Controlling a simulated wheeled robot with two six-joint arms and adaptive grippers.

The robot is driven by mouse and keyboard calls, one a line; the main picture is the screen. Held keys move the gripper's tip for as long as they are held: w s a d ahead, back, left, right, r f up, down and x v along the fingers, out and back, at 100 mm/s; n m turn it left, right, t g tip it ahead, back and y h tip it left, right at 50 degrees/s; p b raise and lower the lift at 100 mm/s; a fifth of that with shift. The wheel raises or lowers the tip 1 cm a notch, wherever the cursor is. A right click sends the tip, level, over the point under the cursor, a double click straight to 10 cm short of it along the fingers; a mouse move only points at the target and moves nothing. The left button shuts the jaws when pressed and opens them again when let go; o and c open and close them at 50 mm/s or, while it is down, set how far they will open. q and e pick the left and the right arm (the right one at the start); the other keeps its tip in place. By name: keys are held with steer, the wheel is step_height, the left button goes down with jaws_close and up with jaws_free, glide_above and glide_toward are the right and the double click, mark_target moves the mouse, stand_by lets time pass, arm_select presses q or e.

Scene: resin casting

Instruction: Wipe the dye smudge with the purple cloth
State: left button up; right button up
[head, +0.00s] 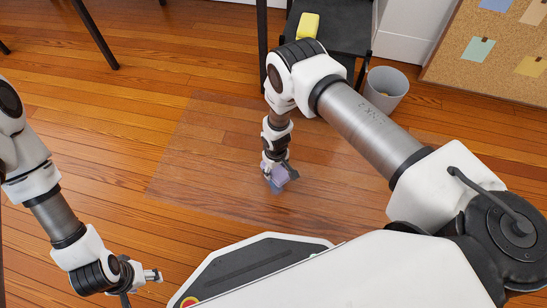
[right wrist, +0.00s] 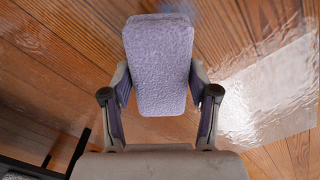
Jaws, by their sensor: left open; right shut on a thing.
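The purple cloth (head: 280,174) is a folded pad in my right gripper (head: 278,183), low over the floor near the middle of the head view. In the right wrist view the cloth (right wrist: 158,60) stands between the two fingers, which grip it from both sides. I cannot tell whether it touches the floor. My left gripper (head: 141,284) is open and empty at the lower left of the head view.
A clear, shiny mat (head: 190,160) lies on the wooden floor around the right gripper. A black chair (head: 335,30) with a yellow item (head: 308,25) stands at the back. A grey bin (head: 387,85) is beside it, with a cork board (head: 490,70) to the right. Floor left of the mat is clear.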

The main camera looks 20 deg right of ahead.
steer(key=shift+r+p, duration=1.5)
steer(key=shift+r, duration=0.65)
